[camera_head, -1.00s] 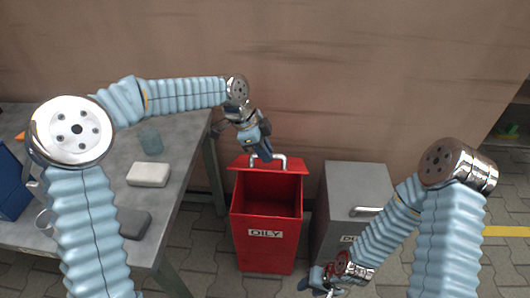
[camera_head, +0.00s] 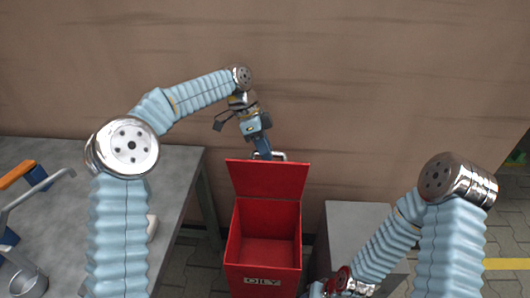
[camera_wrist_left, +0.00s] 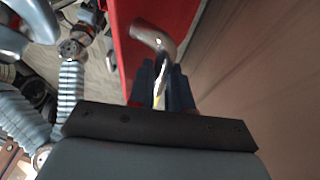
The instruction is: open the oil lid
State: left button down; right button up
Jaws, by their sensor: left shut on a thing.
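The red oily-waste bin (camera_head: 262,281) stands on the floor in the middle of the head view, with its label on the front. Its red lid (camera_head: 268,180) is raised steeply at the back, and the empty-looking inside shows. My left gripper (camera_head: 263,153) is behind the lid's top edge, shut on the metal lid handle (camera_head: 281,155). In the left wrist view the bent handle (camera_wrist_left: 155,38) runs between the dark fingers (camera_wrist_left: 163,88), beside the red lid (camera_wrist_left: 126,45). My right gripper (camera_head: 320,289) is low beside the bin, mostly cut off by the bottom edge.
A grey bin (camera_head: 357,222) stands to the right of the red one, partly behind my right arm. A brown wall (camera_head: 350,80) is close behind.

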pick_arm(q)
jog(key=shift+w+a+f, duration=0.15)
jog(key=shift+a+f, duration=0.1)
jog(key=shift+f, duration=0.25)
jog(key=c, duration=1.1)
grip_release()
jog(key=shift+w, duration=0.1)
jog(key=shift+o, duration=0.2)
jog(key=shift+d+r, duration=0.1)
jog(key=shift+r, duration=0.1)
jog(key=shift+r, duration=0.1)
jog(key=shift+r, duration=0.25)
jog(key=v, duration=1.1)
jog(key=shift+r, duration=0.1)
